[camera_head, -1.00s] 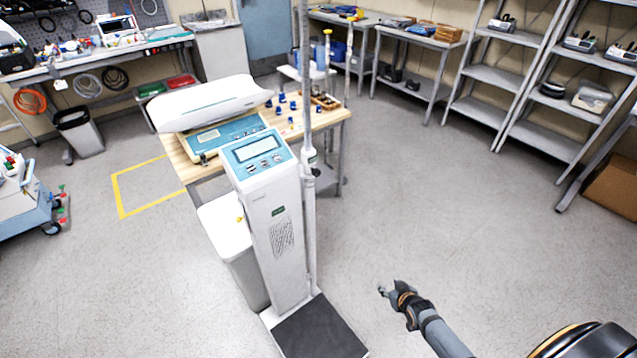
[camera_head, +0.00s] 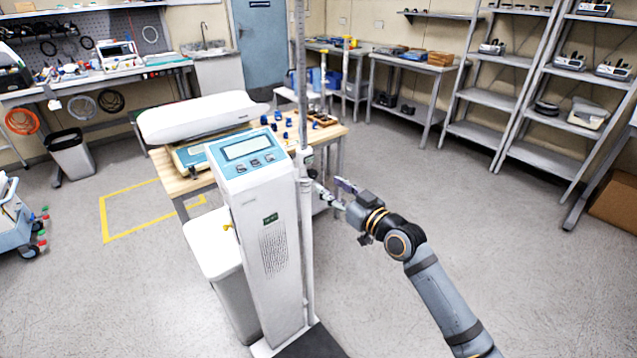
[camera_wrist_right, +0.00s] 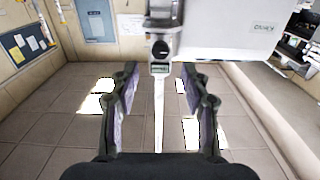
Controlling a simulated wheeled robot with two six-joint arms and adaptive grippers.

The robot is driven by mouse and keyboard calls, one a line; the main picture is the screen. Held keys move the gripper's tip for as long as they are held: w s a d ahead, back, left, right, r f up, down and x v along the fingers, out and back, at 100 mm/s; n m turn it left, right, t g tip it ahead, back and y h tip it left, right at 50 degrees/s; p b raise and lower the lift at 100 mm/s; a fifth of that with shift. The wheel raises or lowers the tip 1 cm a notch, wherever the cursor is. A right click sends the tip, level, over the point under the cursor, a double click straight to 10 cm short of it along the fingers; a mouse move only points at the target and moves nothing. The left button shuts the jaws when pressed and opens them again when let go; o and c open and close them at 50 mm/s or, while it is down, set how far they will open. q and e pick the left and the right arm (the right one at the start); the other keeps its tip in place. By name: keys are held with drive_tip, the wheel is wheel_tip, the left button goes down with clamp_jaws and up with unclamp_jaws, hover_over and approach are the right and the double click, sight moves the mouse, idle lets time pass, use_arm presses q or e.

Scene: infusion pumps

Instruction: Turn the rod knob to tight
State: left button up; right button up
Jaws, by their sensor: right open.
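The white scale column (camera_head: 268,225) with a blue display head stands upright in the middle of the head view. A thin height rod (camera_head: 301,70) rises along its right side. In the head view the knob is hard to make out beside my gripper. My right gripper (camera_head: 331,193) is open, close to the right of the rod; its two fingers (camera_wrist_right: 160,105) hold nothing. My left gripper is not in view.
A wooden table (camera_head: 180,182) behind the column carries a baby scale (camera_head: 200,118) and several small blue parts. A white bin-like box (camera_head: 212,245) stands left of the column. Grey shelves (camera_head: 490,98) line the right wall.

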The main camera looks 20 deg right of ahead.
sight(315, 175)
drive_tip(key=x, duration=0.6)
drive_tip(key=shift+c, duration=0.2)
clamp_jaws()
